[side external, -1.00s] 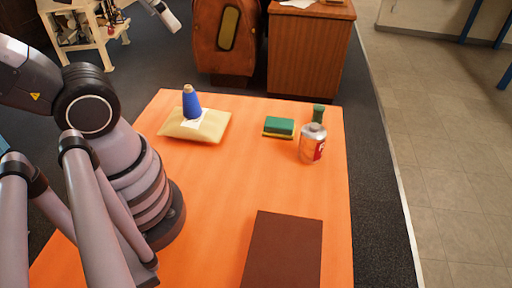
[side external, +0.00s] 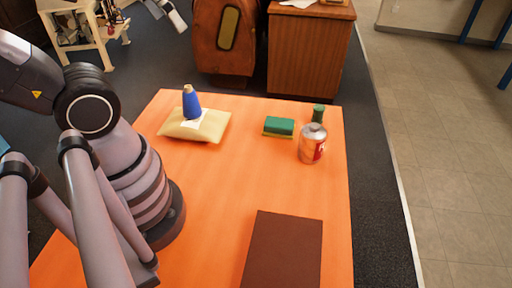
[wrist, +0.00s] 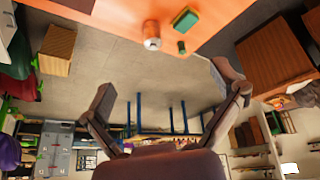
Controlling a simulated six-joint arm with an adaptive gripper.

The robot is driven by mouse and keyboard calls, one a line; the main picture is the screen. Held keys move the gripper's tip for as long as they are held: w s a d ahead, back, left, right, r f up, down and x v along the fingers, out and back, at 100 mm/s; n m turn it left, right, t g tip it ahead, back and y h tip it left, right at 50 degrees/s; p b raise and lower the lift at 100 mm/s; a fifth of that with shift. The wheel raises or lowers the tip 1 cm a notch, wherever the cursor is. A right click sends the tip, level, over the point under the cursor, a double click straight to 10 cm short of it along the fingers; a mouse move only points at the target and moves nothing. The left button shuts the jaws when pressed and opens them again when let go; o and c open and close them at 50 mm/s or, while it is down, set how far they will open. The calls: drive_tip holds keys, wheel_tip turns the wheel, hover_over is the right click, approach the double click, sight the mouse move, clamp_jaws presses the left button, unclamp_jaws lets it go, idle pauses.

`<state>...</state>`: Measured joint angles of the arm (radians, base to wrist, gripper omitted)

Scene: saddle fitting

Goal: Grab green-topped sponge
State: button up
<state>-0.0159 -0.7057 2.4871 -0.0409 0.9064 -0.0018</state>
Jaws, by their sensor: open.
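The green-topped sponge (side external: 279,126) lies flat on the orange table, toward its far right part, with a yellow lower layer showing. It also shows in the wrist view (wrist: 186,18) near the top edge. My gripper (wrist: 168,97) is open and empty in the wrist view, its two fingers spread wide. It is well apart from the sponge.
A silver and red can (side external: 312,145) stands just right of the sponge, with a green bottle (side external: 319,114) behind it. A padded envelope (side external: 176,128) with a blue cone-shaped bottle (side external: 191,103) on it lies left. A brown box (side external: 284,250) is at the front. The table (side external: 230,185) between is clear.

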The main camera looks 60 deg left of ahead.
drive_tip(key=w+d+f+n+g+h, duration=0.2)
drive_tip(key=w+f+n+g+h, duration=0.15)
drive_tip(key=w, duration=0.25)
drive_tip(key=n+t+h, duration=0.6)
drive_tip(key=n+t, duration=0.2)
drive_tip(key=n, duration=1.5)
hover_over(279, 122)
drive_tip(key=s+a, duration=0.3)
wheel_tip(279, 122, down, 27)
drive_tip(key=shift+g, duration=0.25)
wheel_tip(279, 122, down, 5)
drive_tip(key=shift+a+f, duration=0.1)
drive_tip(key=shift+a, duration=0.05)
drive_tip(key=shift+f, duration=0.65)
drive_tip(key=x, duration=0.5)
drive_tip(key=shift+f, duration=0.1)
drive_tip(key=shift+s, duration=0.1)
drive_tip(key=c, duration=1.3)
